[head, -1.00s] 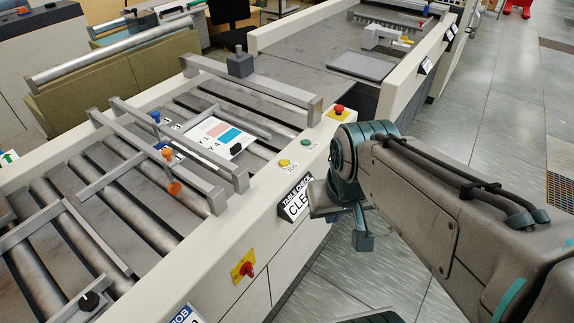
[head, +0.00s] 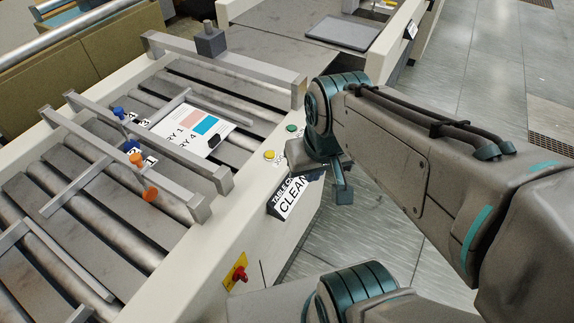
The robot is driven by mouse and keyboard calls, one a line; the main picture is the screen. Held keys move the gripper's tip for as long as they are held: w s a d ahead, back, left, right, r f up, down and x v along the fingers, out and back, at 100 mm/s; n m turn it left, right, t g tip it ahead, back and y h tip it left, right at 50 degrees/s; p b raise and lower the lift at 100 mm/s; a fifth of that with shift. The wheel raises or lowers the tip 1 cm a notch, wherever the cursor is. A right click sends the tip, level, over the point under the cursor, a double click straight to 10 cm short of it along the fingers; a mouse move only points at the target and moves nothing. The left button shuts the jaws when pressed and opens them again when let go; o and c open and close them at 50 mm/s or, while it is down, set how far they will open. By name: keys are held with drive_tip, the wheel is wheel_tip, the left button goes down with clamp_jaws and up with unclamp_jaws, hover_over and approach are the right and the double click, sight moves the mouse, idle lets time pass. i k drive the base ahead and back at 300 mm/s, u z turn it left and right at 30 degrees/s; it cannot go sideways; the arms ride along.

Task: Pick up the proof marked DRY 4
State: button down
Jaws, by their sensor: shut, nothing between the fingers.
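A white printed sheet (head: 207,126) with a pink and a blue block lies on the roller table, in the upper middle of the head view. Its front edge carries text ending "RY 1" and "RY 4"; the starts of both words are hidden behind a grey crossbar. I cannot tell whether this is one proof or two overlapping. My gripper (head: 344,192) hangs at the end of my arm, right of the table's side panel and apart from the sheet. It is shut and empty, partly hidden by my wrist.
Grey crossbars (head: 150,148) with blue and orange knobs (head: 150,194) span the rollers in front of the sheet. A taller bar with a grey block (head: 210,42) stands behind it. Yellow (head: 269,155) and green buttons and a CLEAN sign (head: 292,198) are on the near side. Open floor lies right.

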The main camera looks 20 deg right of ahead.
sight(199, 132)
drive_tip(key=k, duration=1.1)
drive_tip(key=z, duration=0.25)
drive_tip(key=i, duration=1.3)
drive_tip(key=u, duration=1)
